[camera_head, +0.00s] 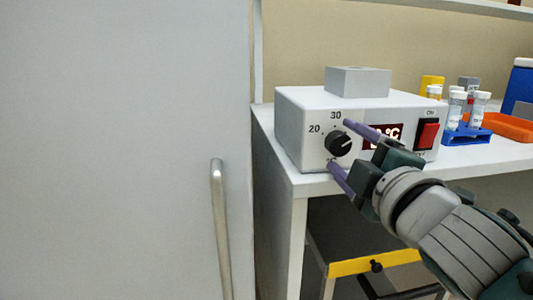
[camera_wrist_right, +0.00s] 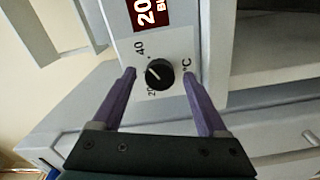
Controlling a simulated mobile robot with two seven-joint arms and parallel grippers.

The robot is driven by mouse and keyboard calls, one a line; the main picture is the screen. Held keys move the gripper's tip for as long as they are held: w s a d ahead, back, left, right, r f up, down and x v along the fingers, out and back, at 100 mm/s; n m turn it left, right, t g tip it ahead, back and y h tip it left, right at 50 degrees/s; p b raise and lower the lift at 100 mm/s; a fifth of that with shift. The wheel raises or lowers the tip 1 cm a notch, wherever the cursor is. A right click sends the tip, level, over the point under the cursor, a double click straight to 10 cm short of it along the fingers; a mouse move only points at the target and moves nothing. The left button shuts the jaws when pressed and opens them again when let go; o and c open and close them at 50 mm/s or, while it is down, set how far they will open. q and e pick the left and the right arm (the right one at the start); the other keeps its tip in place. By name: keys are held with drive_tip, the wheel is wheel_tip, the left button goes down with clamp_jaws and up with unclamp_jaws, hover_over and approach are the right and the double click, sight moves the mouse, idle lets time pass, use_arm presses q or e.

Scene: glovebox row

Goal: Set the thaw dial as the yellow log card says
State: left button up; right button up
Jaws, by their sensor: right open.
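The thaw dial (camera_head: 339,144) is a black knob with a white pointer on the front of a white heater box (camera_head: 300,118). In the head view 20 is at its left and 30 above. In the right wrist view the dial (camera_wrist_right: 160,74) has 40 printed nearby; its pointer seems to lie between 30 and 40. My right gripper (camera_head: 340,145) is open, its purple fingers on either side of the dial, with gaps visible in the wrist view (camera_wrist_right: 160,71). The red display (camera_wrist_right: 152,12) shows 20, partly cut off. I see no readable yellow log card. My left gripper is out of view.
A grey block (camera_head: 358,81) sits on the box. A red switch (camera_head: 427,134) is at its right front. A blue rack (camera_head: 470,136) with capped tubes and an orange tray (camera_head: 512,127) stand to the right. A grey panel with a handle (camera_head: 219,220) fills the left.

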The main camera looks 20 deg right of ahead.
drive_tip(key=v, duration=0.9)
